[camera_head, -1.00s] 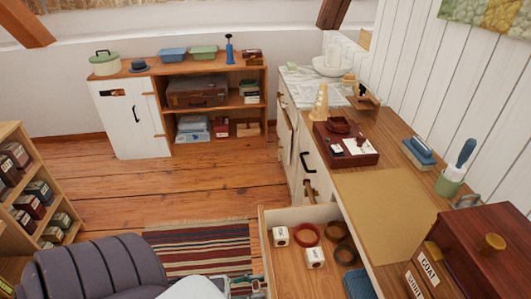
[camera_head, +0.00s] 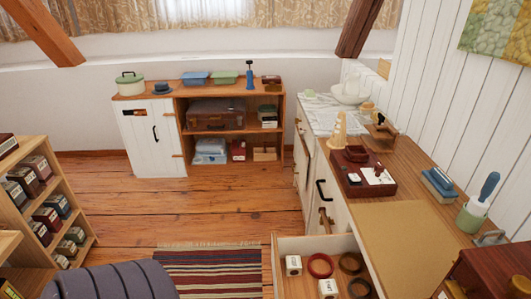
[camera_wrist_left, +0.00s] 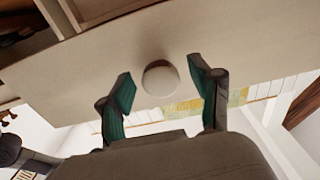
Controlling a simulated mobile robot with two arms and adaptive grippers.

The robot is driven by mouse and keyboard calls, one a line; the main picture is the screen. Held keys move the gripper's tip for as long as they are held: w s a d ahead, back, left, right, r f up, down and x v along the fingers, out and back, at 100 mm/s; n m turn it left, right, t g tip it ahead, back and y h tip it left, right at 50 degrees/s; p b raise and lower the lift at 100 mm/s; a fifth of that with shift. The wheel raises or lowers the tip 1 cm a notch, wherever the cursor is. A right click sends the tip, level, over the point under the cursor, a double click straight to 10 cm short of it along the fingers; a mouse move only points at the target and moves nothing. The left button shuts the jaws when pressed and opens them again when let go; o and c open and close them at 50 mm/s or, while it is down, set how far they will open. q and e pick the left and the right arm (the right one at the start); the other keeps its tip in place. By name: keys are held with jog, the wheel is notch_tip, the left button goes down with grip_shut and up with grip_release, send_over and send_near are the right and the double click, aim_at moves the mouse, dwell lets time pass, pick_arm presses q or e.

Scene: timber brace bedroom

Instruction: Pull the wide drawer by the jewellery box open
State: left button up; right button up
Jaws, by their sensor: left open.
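A pale wide drawer (camera_head: 315,243) stands pulled out from under the wooden desktop at the bottom of the head view. Its front lies below the frame edge there. In the left wrist view, a pale drawer front (camera_wrist_left: 80,75) with a round knob (camera_wrist_left: 160,77) fills the middle. My left gripper (camera_wrist_left: 160,68) is open, with one finger on each side of the knob; I cannot tell if they touch it. A dark red box (camera_head: 350,182), possibly the jewellery box, sits on the desktop. My right gripper is not in view.
The drawer holds white cubes (camera_head: 293,265), a red ring (camera_head: 320,265) and dark rings (camera_head: 351,263). A grey chair (camera_head: 110,282) stands at the bottom left, a striped rug (camera_head: 205,270) beside it. A shelf (camera_head: 45,170) stands at left. The middle floor is clear.

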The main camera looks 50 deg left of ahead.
pick_arm(q)
jog(key=v, duration=1.1)
